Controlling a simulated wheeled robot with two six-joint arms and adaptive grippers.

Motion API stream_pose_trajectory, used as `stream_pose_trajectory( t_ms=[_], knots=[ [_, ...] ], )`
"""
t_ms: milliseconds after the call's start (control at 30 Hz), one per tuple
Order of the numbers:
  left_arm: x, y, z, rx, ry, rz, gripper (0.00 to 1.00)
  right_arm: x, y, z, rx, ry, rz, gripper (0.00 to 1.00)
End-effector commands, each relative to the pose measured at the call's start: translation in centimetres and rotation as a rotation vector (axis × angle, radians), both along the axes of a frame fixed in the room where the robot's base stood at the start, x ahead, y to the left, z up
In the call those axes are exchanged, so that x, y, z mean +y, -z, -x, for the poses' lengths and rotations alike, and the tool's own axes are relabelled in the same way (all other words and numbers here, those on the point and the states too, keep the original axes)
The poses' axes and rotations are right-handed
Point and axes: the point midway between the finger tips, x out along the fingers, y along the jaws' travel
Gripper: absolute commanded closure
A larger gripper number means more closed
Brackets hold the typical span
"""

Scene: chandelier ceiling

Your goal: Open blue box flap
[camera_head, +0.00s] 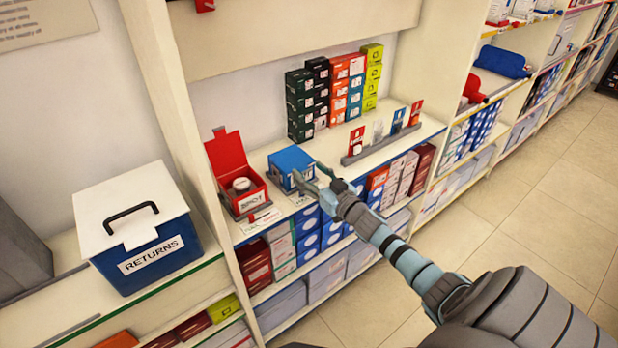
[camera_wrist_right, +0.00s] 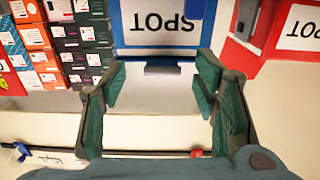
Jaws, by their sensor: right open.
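The blue box (camera_head: 289,160) stands on the white shelf with its top flap lying closed. In the right wrist view the picture is upside down, and the blue box shows its white SPOT label and a dark front tab (camera_wrist_right: 162,69). My right gripper (camera_head: 307,176) is at the front right of the blue box and hides part of its front. In the wrist view the right gripper (camera_wrist_right: 159,84) is open and empty, its fingers spread to either side of the tab. I cannot tell whether a finger touches the box. My left gripper is not in view.
A red box (camera_head: 240,198) with its flap raised stands just left of the blue box. Stacked small cartons (camera_head: 334,92) are behind, and a grey display strip (camera_head: 380,143) is to the right. A blue RETURNS bin (camera_head: 150,262) is farther left, beyond a white upright.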

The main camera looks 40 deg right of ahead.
Motion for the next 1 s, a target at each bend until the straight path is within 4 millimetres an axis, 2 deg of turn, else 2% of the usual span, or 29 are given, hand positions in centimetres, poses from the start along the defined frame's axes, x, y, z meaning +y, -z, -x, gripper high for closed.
stream_pose_trajectory(
  t_ms=[367,467,733,1000],
  knots=[
    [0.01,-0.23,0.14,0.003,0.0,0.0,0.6,0.17,0.06,-0.74,0.005,-0.005,-0.001,0.45],
    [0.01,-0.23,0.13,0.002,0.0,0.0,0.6,0.18,0.07,-0.72,0.005,-0.005,-0.001,0.57],
    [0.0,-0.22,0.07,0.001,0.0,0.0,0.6,0.21,0.08,-0.72,0.005,-0.005,-0.001,1.0],
    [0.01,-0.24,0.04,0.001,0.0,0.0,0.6,0.26,0.08,-0.72,0.005,-0.006,-0.003,1.0]
  ],
)
